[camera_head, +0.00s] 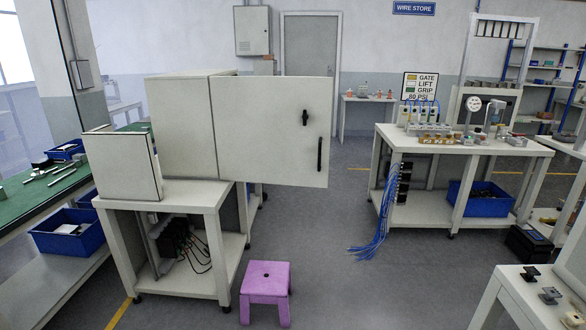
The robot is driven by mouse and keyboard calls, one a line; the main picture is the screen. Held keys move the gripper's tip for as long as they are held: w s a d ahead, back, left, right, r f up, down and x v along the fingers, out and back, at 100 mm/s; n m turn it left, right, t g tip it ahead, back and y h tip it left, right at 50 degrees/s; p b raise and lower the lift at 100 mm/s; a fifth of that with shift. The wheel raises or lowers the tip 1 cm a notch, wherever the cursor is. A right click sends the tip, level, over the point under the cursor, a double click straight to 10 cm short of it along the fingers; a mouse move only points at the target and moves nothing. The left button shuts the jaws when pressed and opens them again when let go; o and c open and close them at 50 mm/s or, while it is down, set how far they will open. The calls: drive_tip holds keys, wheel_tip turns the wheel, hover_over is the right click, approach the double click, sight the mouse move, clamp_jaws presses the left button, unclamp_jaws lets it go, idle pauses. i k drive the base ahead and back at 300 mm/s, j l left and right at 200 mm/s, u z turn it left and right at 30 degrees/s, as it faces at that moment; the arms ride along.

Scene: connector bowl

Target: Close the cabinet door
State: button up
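The pale grey cabinet (180,125) stands on a white bench at left centre. Its door (262,130) stands open, swung out to the right past the bench's right edge. The door's outer face is towards me, with a long black upright handle (320,154) near its right edge and a small black latch (305,118) above and left of it. The cabinet's inside is hidden from this view. My gripper is not in view.
A smaller grey box (123,165) sits at the bench's front left. A purple stool (265,285) stands on the floor below the door. Open floor (330,240) lies between this bench and a work table (460,150) at right, where blue cables (372,225) hang down.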

sight(261, 136)
drive_tip(key=i+u, duration=0.2)
drive_tip(key=i, duration=0.65)
drive_tip(key=i+l+u, duration=0.2)
drive_tip(key=i, duration=0.65)
